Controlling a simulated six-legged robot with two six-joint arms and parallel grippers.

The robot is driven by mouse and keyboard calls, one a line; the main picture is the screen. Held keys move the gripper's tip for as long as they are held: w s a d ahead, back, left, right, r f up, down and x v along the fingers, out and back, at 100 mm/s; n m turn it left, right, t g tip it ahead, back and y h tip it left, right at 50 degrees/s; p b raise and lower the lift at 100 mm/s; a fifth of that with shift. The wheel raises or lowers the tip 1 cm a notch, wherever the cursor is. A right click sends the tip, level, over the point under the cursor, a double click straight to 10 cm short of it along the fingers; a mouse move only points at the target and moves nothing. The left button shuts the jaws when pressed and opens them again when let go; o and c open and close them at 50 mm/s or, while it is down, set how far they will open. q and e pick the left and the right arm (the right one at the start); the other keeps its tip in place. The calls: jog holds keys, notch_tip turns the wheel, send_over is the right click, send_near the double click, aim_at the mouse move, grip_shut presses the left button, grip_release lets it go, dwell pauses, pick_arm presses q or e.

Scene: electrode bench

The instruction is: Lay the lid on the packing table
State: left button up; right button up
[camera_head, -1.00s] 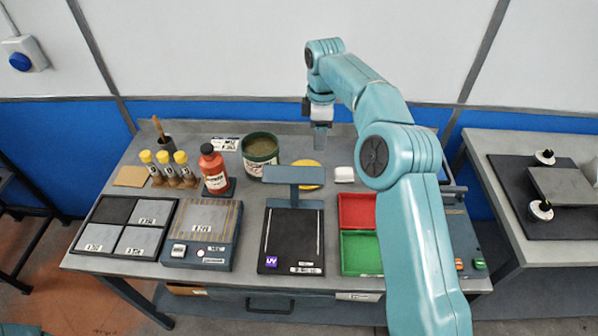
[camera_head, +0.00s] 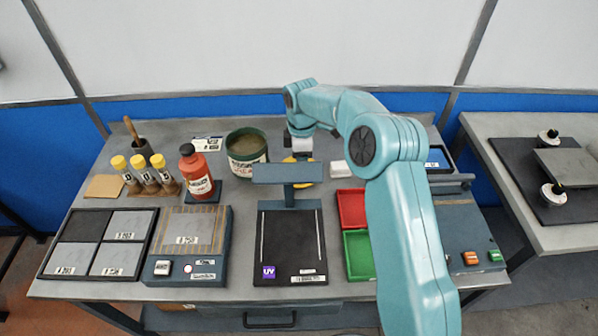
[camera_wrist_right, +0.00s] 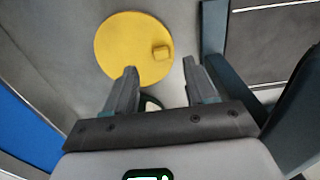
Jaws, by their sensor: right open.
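The lid is a flat yellow disc, lying on the bench behind the dark UV lamp stand and partly hidden by it in the head view (camera_head: 290,159). In the right wrist view the lid (camera_wrist_right: 122,42) shows almost whole, with a small square knob. My right gripper (camera_wrist_right: 160,68) is open and empty, its fingertips close to the disc's lower right edge and not around the knob. In the head view my right gripper (camera_head: 301,151) is over the lid; the remaining height is hard to tell. An open green tub (camera_head: 246,146) stands to its left. My left gripper is not in view.
The UV lamp stand (camera_head: 287,173) is just in front of the lid. A white block (camera_head: 340,169) and red (camera_head: 351,207) and green (camera_head: 357,245) trays are to the right. A red bottle (camera_head: 196,172) stands left. A second table (camera_head: 486,126) stands at the right.

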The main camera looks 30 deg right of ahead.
jog(key=shift+s+f, duration=0.1)
jog(key=shift+s, duration=0.2)
jog(key=shift+w+a+f, duration=0.1)
jog(key=shift+a+f, duration=0.15)
jog(key=shift+a, duration=0.05)
jog(key=f, duration=0.3)
jog(key=f+p, duration=0.1)
jog(key=shift+w+d+f, duration=0.15)
jog(key=shift+w+f, duration=0.1)
jog(key=shift+w, duration=0.1)
jog(key=shift+s+f, duration=0.2)
jog(key=shift+w+f, duration=0.25)
jog(key=c, duration=0.5)
jog(key=shift+s, duration=0.15)
jog(key=c, duration=0.5)
jog(key=shift+r, duration=0.15)
grip_shut()
jog(key=shift+r, duration=0.15)
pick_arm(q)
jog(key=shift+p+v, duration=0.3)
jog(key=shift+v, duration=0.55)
pick_arm(e)
notch_tip(320, 180, up, 20)
